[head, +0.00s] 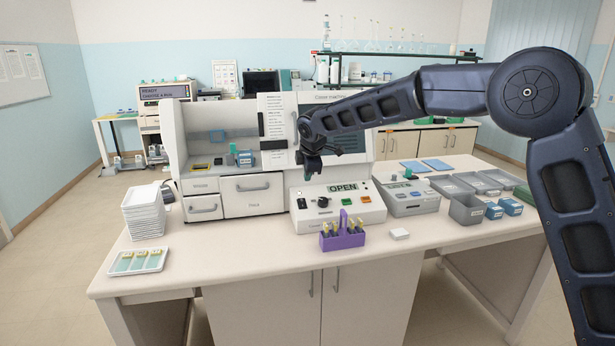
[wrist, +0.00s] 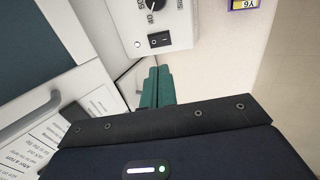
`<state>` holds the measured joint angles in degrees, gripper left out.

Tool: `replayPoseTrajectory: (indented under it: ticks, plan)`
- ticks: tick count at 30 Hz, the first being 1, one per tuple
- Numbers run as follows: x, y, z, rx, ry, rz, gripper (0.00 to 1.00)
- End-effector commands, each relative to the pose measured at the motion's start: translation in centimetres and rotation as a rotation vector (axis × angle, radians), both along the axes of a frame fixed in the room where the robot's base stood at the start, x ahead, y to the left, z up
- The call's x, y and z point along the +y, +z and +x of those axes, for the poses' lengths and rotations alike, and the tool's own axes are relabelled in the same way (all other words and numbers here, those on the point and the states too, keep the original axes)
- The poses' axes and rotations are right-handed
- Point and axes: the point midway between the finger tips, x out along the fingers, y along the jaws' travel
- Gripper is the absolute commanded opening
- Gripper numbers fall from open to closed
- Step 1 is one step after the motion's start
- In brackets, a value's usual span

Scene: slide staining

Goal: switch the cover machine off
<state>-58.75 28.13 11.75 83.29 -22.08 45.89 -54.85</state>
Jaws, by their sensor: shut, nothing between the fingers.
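The white cover machine (head: 373,170) stands on the bench, its control box (head: 340,218) in front with a display reading OPEN. Its black rocker switch (wrist: 160,40) shows in the wrist view near the panel's end, beside a round white button (wrist: 137,44) and a black knob (wrist: 154,4). The knob (head: 322,202) also shows in the head view. I cannot tell which side of the rocker is pressed. My gripper (wrist: 158,72) has its teal fingers shut and empty, pointing towards the switch but apart from it. In the head view my gripper (head: 312,175) hangs above the panel's left part.
A purple rack (head: 342,240) stands before the control box. A grey device (head: 408,198) and several grey trays (head: 466,208) stand to the right. White drawers (head: 252,195), stacked white trays (head: 144,212) and a slide tray (head: 137,262) are left. The front bench edge is mostly clear.

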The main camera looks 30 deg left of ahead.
Motion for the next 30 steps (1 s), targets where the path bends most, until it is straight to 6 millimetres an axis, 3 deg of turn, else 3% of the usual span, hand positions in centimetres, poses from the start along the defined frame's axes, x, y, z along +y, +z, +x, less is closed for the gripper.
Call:
replayPoseTrajectory:
  ticks: [23, 30]
  plan:
    - [1.2, 0.6, 0.6, 0.0, 0.0, 0.001, 0.0]
    - [1.6, -0.8, 1.1, 0.001, 0.0, -0.002, 0.0]
